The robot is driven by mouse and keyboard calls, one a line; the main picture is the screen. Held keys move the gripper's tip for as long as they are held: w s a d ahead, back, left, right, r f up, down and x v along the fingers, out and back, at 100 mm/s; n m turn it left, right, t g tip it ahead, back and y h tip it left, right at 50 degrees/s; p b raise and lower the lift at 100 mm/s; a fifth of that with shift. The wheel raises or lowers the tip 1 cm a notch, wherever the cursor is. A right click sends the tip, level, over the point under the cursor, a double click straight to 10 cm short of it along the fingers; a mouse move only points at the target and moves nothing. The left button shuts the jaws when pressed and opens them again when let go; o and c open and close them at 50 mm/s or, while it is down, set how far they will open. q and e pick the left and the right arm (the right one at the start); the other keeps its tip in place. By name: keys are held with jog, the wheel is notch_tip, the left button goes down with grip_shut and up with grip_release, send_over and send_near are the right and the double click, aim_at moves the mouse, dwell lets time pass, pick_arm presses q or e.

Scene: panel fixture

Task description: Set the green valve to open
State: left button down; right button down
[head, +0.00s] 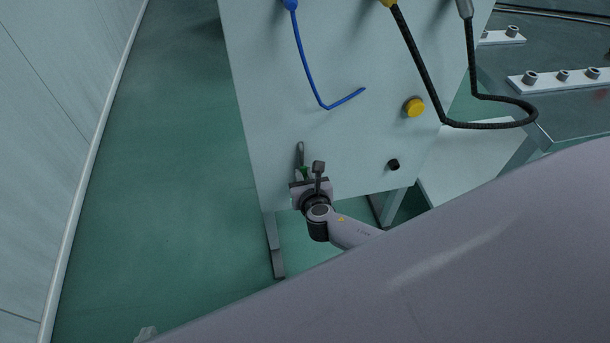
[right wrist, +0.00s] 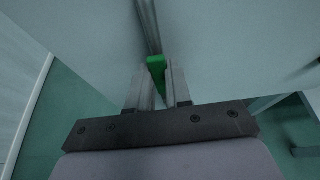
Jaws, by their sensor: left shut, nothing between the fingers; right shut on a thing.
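The green valve (head: 304,171) is on the lower left part of the pale panel, at the lower end of a short metal pipe (head: 300,150). My right gripper (head: 309,177) is at the valve, its fingers shut on the green handle. In the right wrist view the green handle (right wrist: 156,66) shows between the two fingertips (right wrist: 160,84), with the pipe (right wrist: 149,25) running up beyond it. Most of the handle is hidden by the fingers, so its exact angle is unclear.
The panel (head: 270,90) also carries a blue cable (head: 308,75), a black cable (head: 424,70), a yellow button (head: 414,107) and a black knob (head: 393,164). A workbench (head: 570,110) stands at the right. The green floor at the left is clear up to the wall.

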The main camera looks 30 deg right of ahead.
jog(key=c, duration=1)
grip_release()
jog(key=shift+c, duration=0.2)
jog(key=shift+s, duration=0.1)
jog(key=shift+s+a+r, duration=0.1)
jog(key=shift+s+r, duration=0.05)
jog(key=shift+s, duration=0.1)
pick_arm(q)
jog(key=p, duration=0.1)
jog(key=r+p, duration=0.1)
jog(key=shift+s+a+r+p, duration=0.15)
jog(key=shift+a+r+p, duration=0.1)
jog(key=shift+p, duration=0.1)
pick_arm(e)
jog(key=v, duration=0.6)
jog(key=shift+s, duration=0.2)
